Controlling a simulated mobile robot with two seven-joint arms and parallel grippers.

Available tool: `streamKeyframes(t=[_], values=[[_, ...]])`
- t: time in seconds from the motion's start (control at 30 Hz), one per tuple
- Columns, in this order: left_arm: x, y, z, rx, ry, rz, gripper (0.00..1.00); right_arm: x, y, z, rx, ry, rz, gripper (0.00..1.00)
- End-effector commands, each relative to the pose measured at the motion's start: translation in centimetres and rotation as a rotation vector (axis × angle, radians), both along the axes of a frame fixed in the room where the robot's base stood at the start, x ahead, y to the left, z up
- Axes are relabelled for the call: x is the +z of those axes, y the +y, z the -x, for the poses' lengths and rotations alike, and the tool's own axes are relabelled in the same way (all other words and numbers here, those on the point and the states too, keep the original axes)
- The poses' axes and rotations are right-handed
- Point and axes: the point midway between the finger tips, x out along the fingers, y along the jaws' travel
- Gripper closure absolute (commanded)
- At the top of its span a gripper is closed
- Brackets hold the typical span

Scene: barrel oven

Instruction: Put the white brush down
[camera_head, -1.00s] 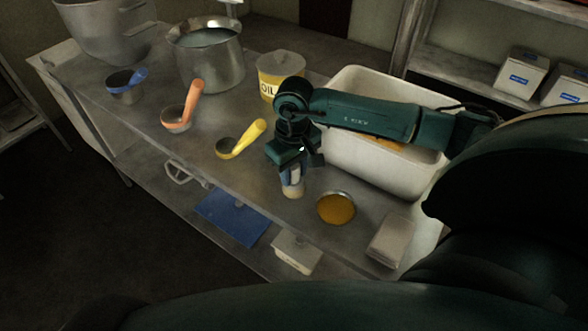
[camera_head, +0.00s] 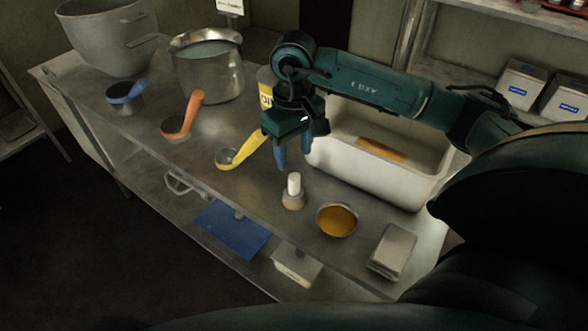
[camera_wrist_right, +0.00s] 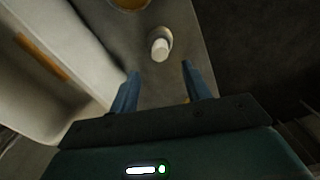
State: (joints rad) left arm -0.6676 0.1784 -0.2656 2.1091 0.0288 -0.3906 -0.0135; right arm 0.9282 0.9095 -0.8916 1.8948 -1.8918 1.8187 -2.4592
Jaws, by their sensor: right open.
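The white brush (camera_head: 293,190) stands upright on the metal table, with its white handle up and its wider base down. It also shows in the right wrist view (camera_wrist_right: 160,46), beyond the fingertips and apart from them. My right gripper (camera_head: 294,166) is open and empty above the brush. In the right wrist view its two blue fingers (camera_wrist_right: 158,68) are spread with nothing between them. My left gripper is not in view.
A dish of orange-brown contents (camera_head: 337,220) stands just right of the brush. A white tub (camera_head: 375,178) is behind it. A yellow scoop (camera_head: 240,152), an orange scoop (camera_head: 183,116) and a steel pot (camera_head: 208,72) are to the left. A grey box (camera_head: 393,252) lies at the right.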

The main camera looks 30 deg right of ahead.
Motion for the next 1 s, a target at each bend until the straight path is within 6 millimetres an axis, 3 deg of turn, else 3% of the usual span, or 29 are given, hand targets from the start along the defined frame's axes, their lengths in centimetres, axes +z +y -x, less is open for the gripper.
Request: streamKeyframes(t=[0.2,0.37,0.47,0.57,0.63,0.7,0.8,0.9,0.97,1.0], values=[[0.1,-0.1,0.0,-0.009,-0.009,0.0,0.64,2.4,0.0,0.0,0.0,-0.001,0.0,0.52],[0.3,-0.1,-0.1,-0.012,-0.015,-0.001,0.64,2.5,0.4,0.2,-0.004,0.006,-0.015,0.52],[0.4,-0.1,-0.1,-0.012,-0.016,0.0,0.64,1.0,3.3,1.1,-0.043,0.045,-0.126,0.52],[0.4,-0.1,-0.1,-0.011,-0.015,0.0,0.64,-1.0,9.6,3.6,-0.173,0.171,-0.38,0.52],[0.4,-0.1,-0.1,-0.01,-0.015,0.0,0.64,-1.3,15.3,6.2,-0.344,0.352,-0.622,0.52],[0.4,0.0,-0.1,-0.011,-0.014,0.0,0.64,0.1,20.3,8.5,-0.572,0.604,-0.852,0.52],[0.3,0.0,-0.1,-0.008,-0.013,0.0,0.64,3.5,24.7,9.8,-0.943,1.059,-1.097,0.52],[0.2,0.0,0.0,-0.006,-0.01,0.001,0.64,6.2,25.7,8.6,-1.337,1.612,-1.221,0.52],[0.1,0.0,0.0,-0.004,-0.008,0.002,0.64,6.5,24.8,7.0,-1.566,1.989,-1.227,0.52],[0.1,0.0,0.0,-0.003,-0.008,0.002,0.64,6.0,23.8,5.8,-1.71,2.256,-1.199,0.52]])
